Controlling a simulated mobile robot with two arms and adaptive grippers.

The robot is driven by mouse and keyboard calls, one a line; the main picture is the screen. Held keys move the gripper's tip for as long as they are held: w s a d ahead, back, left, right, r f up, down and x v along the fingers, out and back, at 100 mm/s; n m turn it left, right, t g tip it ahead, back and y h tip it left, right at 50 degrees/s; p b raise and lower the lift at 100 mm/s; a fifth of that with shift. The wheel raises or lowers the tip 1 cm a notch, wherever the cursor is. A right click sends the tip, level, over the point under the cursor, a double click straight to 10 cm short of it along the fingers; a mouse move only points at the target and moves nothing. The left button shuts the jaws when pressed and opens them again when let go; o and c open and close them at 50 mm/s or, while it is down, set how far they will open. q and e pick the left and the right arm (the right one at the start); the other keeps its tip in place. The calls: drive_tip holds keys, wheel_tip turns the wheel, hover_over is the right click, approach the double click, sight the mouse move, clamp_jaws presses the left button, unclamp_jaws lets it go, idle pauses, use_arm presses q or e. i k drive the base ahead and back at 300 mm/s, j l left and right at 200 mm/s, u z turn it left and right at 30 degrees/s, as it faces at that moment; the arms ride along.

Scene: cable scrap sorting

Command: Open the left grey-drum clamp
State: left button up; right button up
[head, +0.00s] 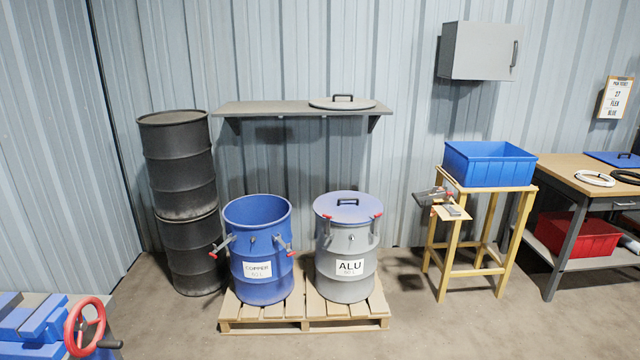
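The grey drum (345,284), labelled ALU, stands on a wooden pallet. Neither of my grippers is in view, and nothing touches the drum.
A lidless blue drum (262,292), labelled COPPER, stands close left with its clamps swung outward. A shelf (260,107) holding a round lid (335,104) hangs above. A wooden stand (450,255) bears a blue bin (489,166). The floor in front of the pallet is clear.

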sight(328, 217)
drive_tip(key=i+z, duration=0.35)
drive_tip(key=i, duration=0.15)
drive_tip(key=i+z, duration=0.35)
drive_tip(key=i, duration=0.15)
drive_tip(key=i+j+z, duration=0.25)
drive_tip(key=i+z, duration=0.15)
drive_tip(key=i+j+z, duration=0.35)
drive_tip(key=i, duration=0.2)
drive_tip(key=i+l+z, duration=0.2)
drive_tip(key=i+z, duration=0.25)
drive_tip(key=i+l+z, duration=0.1)
drive_tip(key=i+z, duration=0.65)
drive_tip(key=z, duration=0.2)
drive_tip(key=i+u, duration=0.1)
drive_tip(key=i, duration=0.25)
drive_tip(key=i+l+u, duration=0.1)
drive_tip(key=i, duration=0.3)
drive_tip(key=i+l+u, duration=0.1)
drive_tip(key=u, duration=0.4)
drive_tip(key=l+u, duration=0.2)
drive_tip(key=u, duration=0.3)
drive_tip(key=i+l+u, duration=0.1)
drive_tip(key=u, duration=0.4)
drive_tip(key=l, duration=0.1)
